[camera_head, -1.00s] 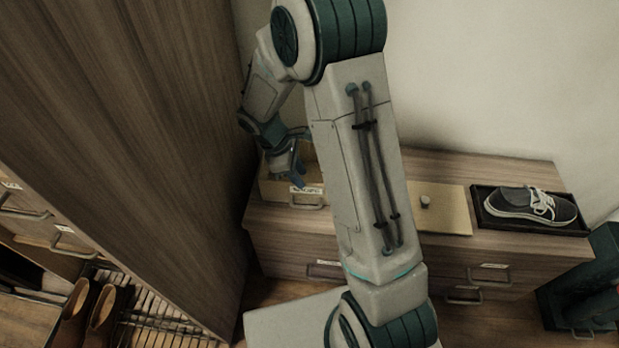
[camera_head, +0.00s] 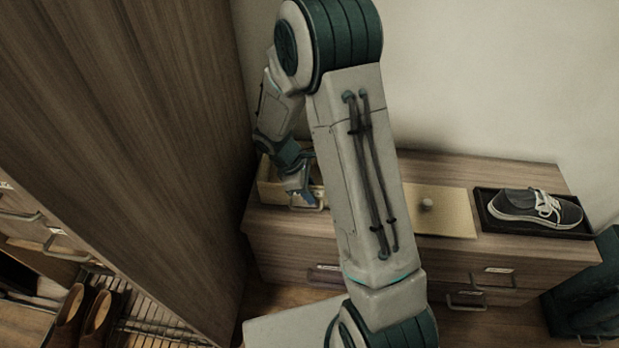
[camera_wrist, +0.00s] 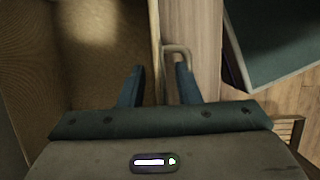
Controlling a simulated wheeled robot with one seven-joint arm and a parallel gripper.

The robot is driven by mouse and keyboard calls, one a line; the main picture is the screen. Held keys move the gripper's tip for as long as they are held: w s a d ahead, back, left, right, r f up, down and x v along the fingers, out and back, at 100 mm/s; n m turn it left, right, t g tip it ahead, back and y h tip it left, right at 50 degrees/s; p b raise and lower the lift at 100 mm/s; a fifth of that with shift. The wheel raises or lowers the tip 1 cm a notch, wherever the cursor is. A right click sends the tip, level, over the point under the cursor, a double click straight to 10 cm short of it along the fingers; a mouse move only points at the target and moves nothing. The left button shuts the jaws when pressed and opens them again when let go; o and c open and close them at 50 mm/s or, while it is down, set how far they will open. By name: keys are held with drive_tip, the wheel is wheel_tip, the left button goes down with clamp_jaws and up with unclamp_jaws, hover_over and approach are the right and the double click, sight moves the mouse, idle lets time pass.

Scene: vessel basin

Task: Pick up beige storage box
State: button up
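The beige storage box (camera_head: 270,192) is an open box with a metal handle on its front, standing on the left end of the wooden dresser. In the wrist view its interior (camera_wrist: 105,40) fills the left side, and its thin front wall (camera_wrist: 155,35) runs between my fingers. The handle (camera_wrist: 177,50) shows close to my right finger; whether they touch I cannot tell. My gripper (camera_wrist: 160,78) is open, pointing down over the front wall, and it also shows in the head view (camera_head: 301,195). My gripper and arm hide the box's right part.
A beige lid (camera_head: 455,220) with a round knob lies on the dresser (camera_head: 400,171) to the right. Beyond it a black tray (camera_head: 496,223) holds a dark sneaker (camera_head: 540,207). A tall wooden cabinet side (camera_head: 190,170) stands close on the left.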

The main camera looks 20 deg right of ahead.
drive_tip(key=shift+f, duration=0.2)
idle(0.4)
clamp_jaws()
